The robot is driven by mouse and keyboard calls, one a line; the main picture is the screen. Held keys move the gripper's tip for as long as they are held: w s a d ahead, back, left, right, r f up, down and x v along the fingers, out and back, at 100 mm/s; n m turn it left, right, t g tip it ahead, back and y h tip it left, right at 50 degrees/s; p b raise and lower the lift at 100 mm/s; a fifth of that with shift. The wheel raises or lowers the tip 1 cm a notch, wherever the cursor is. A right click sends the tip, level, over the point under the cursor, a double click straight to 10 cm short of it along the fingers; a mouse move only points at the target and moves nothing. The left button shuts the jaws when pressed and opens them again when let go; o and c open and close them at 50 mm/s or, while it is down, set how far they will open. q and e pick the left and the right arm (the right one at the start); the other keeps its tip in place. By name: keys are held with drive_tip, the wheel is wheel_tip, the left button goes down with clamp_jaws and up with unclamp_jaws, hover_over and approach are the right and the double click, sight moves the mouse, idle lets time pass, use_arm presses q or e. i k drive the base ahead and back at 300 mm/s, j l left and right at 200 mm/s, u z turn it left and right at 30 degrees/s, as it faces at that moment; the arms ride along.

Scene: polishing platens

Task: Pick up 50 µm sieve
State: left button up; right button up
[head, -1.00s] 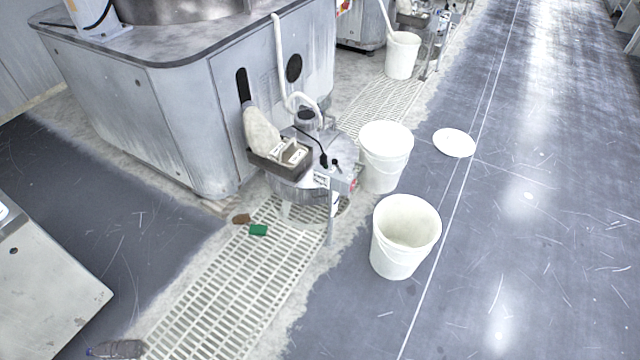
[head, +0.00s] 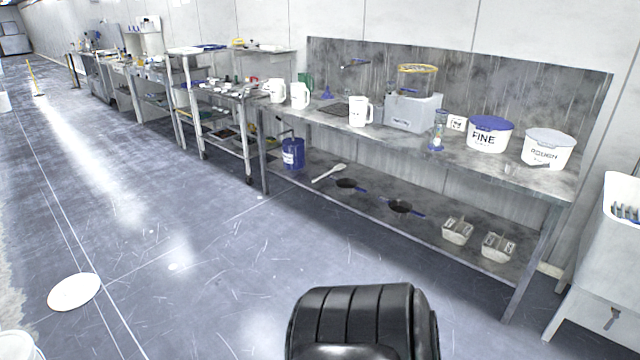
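No label reading 50 µm can be made out. A round, see-through brownish vessel with a yellow rim (head: 417,80) sits on a grey box on the steel bench; I cannot tell whether it is a sieve. Two dark round pan-like items with blue handles, one at the left (head: 346,184) and one at the right (head: 401,206), lie on the bench's lower shelf. They may be sieves, but their mesh is too small to tell. Neither gripper is in view. A black rounded part of my own arm shows at the bottom middle.
The steel bench (head: 480,164) holds white jugs (head: 358,111), a FINE tub (head: 489,134) and another lidded tub (head: 548,149). A wheeled cart (head: 222,118) stands left, a white basin (head: 622,215) right.

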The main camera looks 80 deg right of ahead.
sight(347, 186)
drive_tip(key=z, duration=0.4)
drive_tip(key=l+z, duration=0.15)
drive_tip(key=z, duration=0.2)
drive_tip(key=i+z, duration=0.1)
drive_tip(key=z, duration=0.3)
drive_tip(key=l+z, duration=0.1)
drive_tip(key=z, duration=0.25)
drive_tip(key=i+l+z, duration=0.3)
drive_tip(key=i+z, duration=0.65)
drive_tip(key=i, duration=0.3)
drive_tip(key=i+j+z, duration=0.1)
drive_tip(key=i+z, duration=0.4)
drive_tip(key=i+j, duration=0.15)
drive_tip(key=i, duration=0.25)
drive_tip(key=i+j, duration=0.1)
drive_tip(key=i, duration=0.25)
